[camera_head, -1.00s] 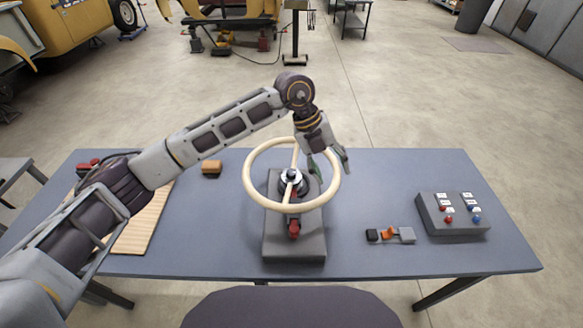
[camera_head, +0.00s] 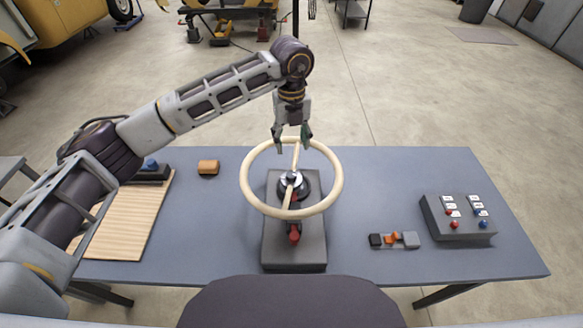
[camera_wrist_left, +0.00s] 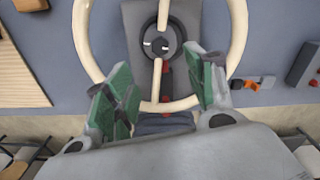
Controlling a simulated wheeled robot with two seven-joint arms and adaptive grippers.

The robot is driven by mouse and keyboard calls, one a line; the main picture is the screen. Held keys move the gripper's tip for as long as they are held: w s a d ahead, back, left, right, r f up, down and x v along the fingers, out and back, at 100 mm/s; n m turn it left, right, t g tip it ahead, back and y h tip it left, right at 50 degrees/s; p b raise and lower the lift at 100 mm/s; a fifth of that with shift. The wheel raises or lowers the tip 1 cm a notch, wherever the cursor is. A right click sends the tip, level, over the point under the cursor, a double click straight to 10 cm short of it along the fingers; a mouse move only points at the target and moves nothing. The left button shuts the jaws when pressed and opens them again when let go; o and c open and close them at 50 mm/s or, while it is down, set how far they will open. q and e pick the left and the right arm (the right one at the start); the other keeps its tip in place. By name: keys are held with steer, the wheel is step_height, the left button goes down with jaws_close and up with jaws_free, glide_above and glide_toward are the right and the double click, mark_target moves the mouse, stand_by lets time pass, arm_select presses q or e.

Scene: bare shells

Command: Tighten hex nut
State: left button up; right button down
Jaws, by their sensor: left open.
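A cream steering wheel (camera_head: 248,193) is mounted on a dark grey block (camera_head: 294,250) in the middle of the table. The hub (camera_head: 293,183) at its centre is dark and metallic; I cannot make out a separate hex nut on it. The wheel and hub also show in the left wrist view, with the hub (camera_wrist_left: 160,45) beyond the fingers. My left gripper (camera_head: 291,150) is open and points down above the far part of the wheel rim. Its green-padded fingers (camera_wrist_left: 160,100) stand apart with nothing held between them. My right gripper is not in view.
At right are a small part with an orange lever (camera_head: 393,239) and a button box (camera_head: 457,218).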

mark_target(291, 174)
arm_select(q)
steer(key=f+p, duration=0.1)
steer(key=f, duration=0.6)
steer(key=f+p, duration=0.2)
steer(key=f, duration=0.4)
steer(key=shift+s+f, duration=0.2)
steer(key=shift+f, duration=0.15)
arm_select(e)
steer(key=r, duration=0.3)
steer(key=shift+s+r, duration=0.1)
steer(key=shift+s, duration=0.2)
arm_select(q)
steer(key=shift+c, duration=0.2)
steer(key=c, duration=1)
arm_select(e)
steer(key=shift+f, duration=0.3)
